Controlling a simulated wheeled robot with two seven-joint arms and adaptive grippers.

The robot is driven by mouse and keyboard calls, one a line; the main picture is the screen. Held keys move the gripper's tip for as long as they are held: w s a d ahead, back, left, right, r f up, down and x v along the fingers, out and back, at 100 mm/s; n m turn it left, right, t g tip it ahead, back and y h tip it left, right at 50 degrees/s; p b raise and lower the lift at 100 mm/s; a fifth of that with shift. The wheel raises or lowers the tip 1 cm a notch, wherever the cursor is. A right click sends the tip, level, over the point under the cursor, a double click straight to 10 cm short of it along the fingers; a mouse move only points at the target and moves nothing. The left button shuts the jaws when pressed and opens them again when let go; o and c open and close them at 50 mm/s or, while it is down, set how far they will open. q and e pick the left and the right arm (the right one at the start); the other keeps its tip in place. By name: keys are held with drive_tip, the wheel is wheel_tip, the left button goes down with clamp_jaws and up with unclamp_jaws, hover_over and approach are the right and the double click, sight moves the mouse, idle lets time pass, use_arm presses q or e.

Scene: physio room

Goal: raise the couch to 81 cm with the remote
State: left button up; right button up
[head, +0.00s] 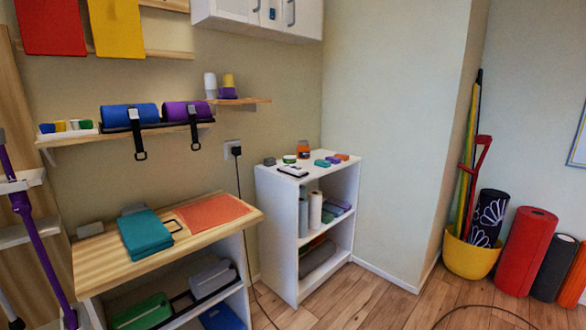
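No treatment couch shows in the head view. A small flat white object with dark parts (293,171) lies on top of the white shelf unit (266,200); I cannot tell whether it is the remote. No height display can be read. Neither of my grippers is in view.
A wooden-topped bench (100,258) holds a teal folded item (145,232) and an orange mat (212,212). A purple pole (38,235) stands at left. A yellow tub (470,258) and several rolls stand at right. Some wooden floor (375,300) is clear; a dark cable hangs between bench and shelf.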

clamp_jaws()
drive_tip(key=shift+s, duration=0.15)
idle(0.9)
